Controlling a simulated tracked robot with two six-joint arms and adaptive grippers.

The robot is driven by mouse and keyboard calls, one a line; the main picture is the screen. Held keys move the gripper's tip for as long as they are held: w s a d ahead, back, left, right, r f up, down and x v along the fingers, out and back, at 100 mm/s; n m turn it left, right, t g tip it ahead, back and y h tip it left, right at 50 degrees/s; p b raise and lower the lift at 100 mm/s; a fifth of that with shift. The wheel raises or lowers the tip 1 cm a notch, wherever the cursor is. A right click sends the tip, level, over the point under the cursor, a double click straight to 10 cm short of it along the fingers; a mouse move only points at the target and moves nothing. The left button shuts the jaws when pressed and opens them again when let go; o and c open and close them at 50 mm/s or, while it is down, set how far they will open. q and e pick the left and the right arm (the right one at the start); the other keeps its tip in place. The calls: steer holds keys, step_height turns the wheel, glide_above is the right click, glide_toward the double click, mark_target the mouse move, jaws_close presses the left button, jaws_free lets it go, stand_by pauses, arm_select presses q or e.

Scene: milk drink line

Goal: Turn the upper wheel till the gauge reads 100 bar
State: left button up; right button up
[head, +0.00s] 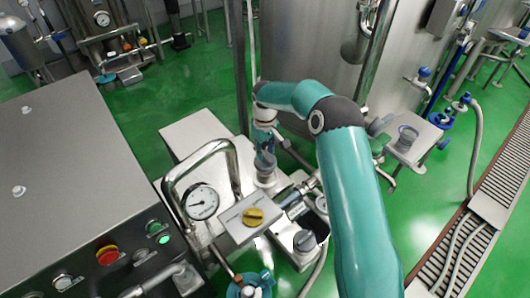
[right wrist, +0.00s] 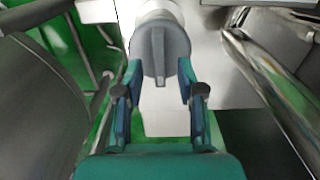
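The upper wheel is a grey round knob with a raised bar. It sits at the far end of the machine in the head view (head: 265,174) and shows large in the right wrist view (right wrist: 160,50). My right gripper (head: 265,157) is at this wheel, reaching down from above. Its fingers in the right wrist view (right wrist: 160,72) stand apart, one on each side of the wheel's near rim. I cannot tell whether they press on it. The round white gauge (head: 202,202) faces up; its reading is too small to tell. My left gripper is not in view.
A bent metal pipe (head: 207,150) arches beside the gauge. A grey cabinet (head: 70,190) with buttons stands left, a large steel tank (head: 310,50) behind.

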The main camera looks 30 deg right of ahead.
mark_target(265, 160)
steer(key=shift+f, duration=1.25)
jaws_close()
